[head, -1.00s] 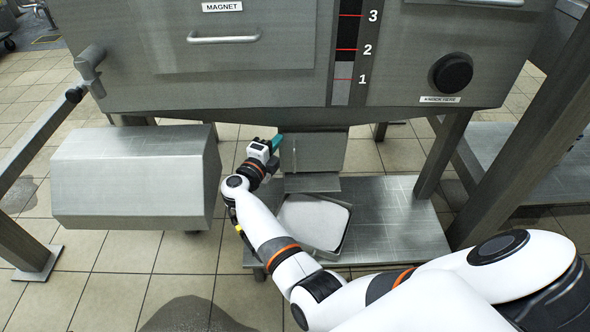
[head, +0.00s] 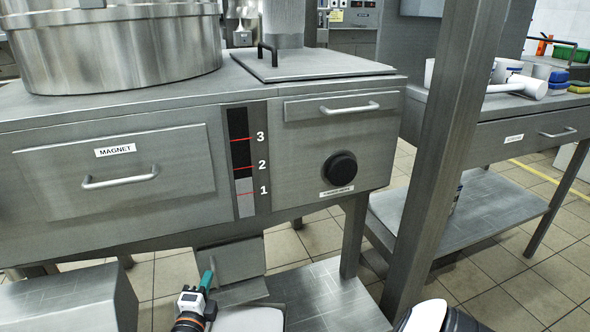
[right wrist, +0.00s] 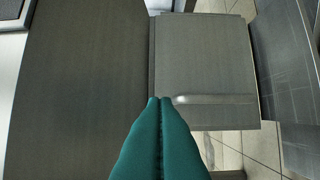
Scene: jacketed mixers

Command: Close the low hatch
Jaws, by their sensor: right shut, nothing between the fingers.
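The low hatch seems to be the grey metal flap (head: 232,262) on the chute under the machine body, with a lip at its lower edge. I cannot tell how far open it is. My right gripper (head: 209,276) has teal fingers and is at the left part of this flap. In the right wrist view the fingers (right wrist: 159,100) are shut and empty, their tips beside a short bar (right wrist: 205,98) on a grey panel (right wrist: 200,60). Whether they touch it is unclear. My left gripper is not in view.
A white-filled tray (head: 250,320) lies below the chute on the low metal shelf (head: 330,300). A grey box housing (head: 65,305) is to the left of the gripper. A thick post (head: 440,170) stands to the right. The machine's MAGNET drawer (head: 120,175) is above.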

